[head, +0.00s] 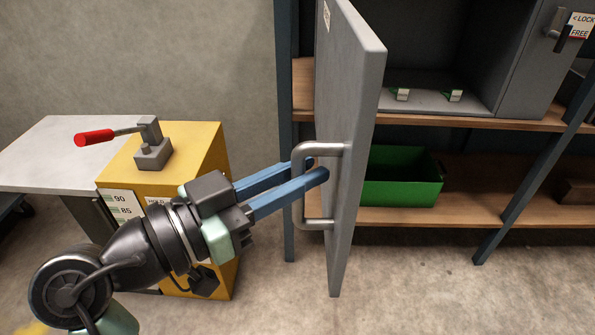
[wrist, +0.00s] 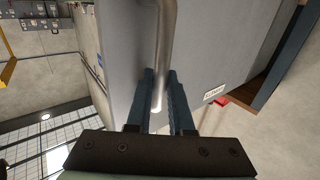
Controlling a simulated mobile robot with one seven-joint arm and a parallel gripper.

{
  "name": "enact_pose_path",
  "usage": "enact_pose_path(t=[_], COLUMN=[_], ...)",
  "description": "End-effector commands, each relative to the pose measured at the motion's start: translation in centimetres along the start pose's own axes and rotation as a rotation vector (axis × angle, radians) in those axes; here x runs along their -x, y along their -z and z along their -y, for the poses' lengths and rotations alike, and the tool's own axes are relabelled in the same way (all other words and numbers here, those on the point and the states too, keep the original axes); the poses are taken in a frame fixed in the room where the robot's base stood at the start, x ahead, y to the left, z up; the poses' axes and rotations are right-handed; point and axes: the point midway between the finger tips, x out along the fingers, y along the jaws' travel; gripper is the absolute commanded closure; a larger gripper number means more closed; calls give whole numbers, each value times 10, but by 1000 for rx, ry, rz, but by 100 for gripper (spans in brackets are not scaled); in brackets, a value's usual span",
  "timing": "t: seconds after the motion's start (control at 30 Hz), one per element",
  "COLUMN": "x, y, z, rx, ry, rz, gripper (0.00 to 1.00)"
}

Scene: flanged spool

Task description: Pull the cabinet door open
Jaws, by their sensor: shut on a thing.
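The grey cabinet door (head: 351,120) stands swung open in the head view, seen nearly edge-on, with the cabinet's inside (head: 430,60) in view to its right. A metal bar handle (head: 303,212) is fixed to the door's outer face. My gripper (head: 316,170) reaches in from the left with its blue fingers around the handle's upright bar, shut on it. In the wrist view the handle (wrist: 163,60) runs down between the two fingers (wrist: 161,78), in front of the door's grey face (wrist: 208,50).
A yellow cabinet (head: 180,150) with a red-handled lever (head: 95,137) stands left, beside a pale table (head: 60,150). A green bin (head: 400,185) sits on the wooden lower shelf. Blue rack posts (head: 286,130) stand behind the door. Bare floor lies in front.

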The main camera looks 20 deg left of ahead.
Motion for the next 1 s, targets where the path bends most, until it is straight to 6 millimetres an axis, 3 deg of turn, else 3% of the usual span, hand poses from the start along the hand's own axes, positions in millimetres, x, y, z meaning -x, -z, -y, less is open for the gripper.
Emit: enact_pose_path(t=[0.1,0.13,0.27,0.67,1.0], x=[0,0,0,7,75], y=[-1,-1,-1,0,1], z=[0,0,0,1,2], rx=[0,0,0,0,0], ry=[-1,-1,0,2,7], rz=[4,4,3,1,1], gripper=[100,75,52,50,50])
